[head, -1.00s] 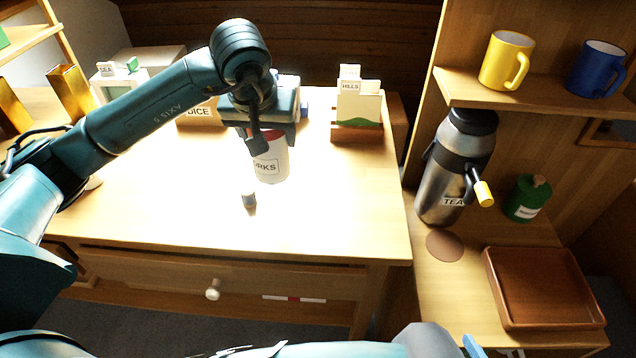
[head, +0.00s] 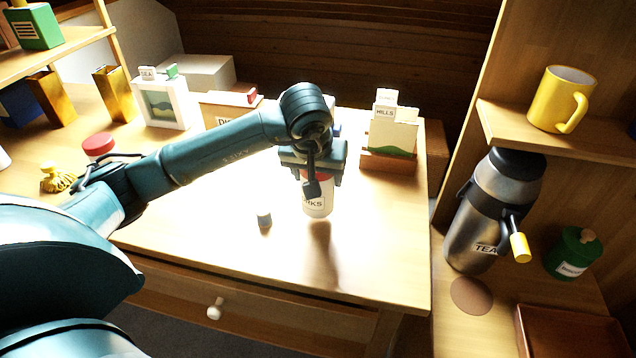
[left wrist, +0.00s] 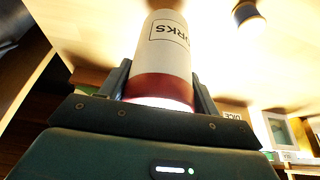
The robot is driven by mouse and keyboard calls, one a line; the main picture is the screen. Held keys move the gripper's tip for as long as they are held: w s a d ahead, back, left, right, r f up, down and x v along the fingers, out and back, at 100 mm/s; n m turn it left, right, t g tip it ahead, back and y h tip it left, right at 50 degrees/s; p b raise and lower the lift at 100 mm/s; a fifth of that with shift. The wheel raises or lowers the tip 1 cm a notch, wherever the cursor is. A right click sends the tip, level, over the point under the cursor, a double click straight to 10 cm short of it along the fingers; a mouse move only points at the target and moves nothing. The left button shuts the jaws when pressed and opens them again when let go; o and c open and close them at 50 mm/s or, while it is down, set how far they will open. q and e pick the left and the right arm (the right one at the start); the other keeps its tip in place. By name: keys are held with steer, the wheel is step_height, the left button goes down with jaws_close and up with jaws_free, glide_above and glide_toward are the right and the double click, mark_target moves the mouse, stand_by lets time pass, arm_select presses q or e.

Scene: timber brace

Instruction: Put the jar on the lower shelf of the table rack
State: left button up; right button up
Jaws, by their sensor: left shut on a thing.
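The jar (head: 317,200) is white with a red lid and a label whose visible letters end in "RKS". My left gripper (head: 313,177) is shut around its lid from above and holds it upright, seemingly a little above the table, with a shadow in front of it. The left wrist view shows the jar (left wrist: 163,50) between the fingers, the red lid nearest the palm. The table rack (head: 62,55) stands at the far left: its upper board holds a green box, and gold holders stand beneath it. My right gripper is out of view.
Another red-lidded jar (head: 99,146) and a yellow knobbed item (head: 57,178) stand near the rack, partly behind my arm. A card box (head: 390,140) is at the back; a flask (head: 492,212) stands right.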

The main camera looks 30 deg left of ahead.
arm_select(q)
steer(key=shift+f, duration=1.15)
steer(key=shift+f+b, duration=0.2)
steer(key=shift+b, duration=0.1)
steer(key=o, duration=1.3)
